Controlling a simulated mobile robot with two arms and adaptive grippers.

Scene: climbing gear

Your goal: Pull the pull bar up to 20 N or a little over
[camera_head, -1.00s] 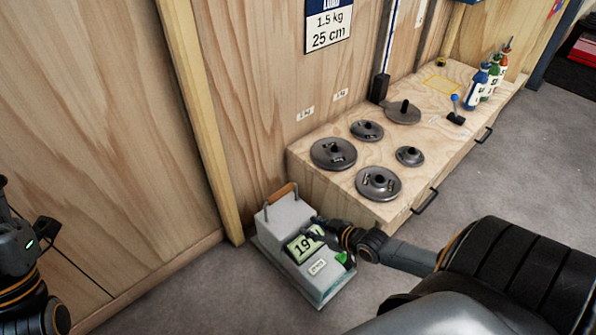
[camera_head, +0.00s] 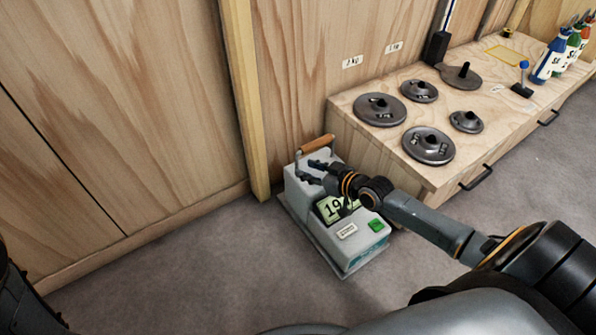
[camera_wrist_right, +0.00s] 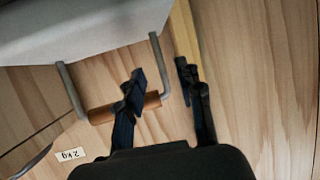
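The pull bar (camera_head: 318,144) is a brown wooden handle on metal side rods at the back of a grey device (camera_head: 310,228) on the floor. My right gripper (camera_head: 314,171) is open just in front of and below the bar. In the right wrist view, one finger overlaps the wooden bar (camera_wrist_right: 100,115). The other finger is beyond the bar's side rod, so the bar's end shows between the open fingers (camera_wrist_right: 163,88). I cannot tell whether they touch it. The display (camera_head: 330,209) shows "19"; my wrist covers the rest. My left gripper is out of view.
A green button (camera_head: 376,225) is on the device's front. A wooden bench (camera_head: 425,185) with several dark weight discs (camera_head: 428,146) stands close at the right. The wooden wall (camera_head: 130,120) is behind. Grey floor (camera_head: 180,270) is free at the left.

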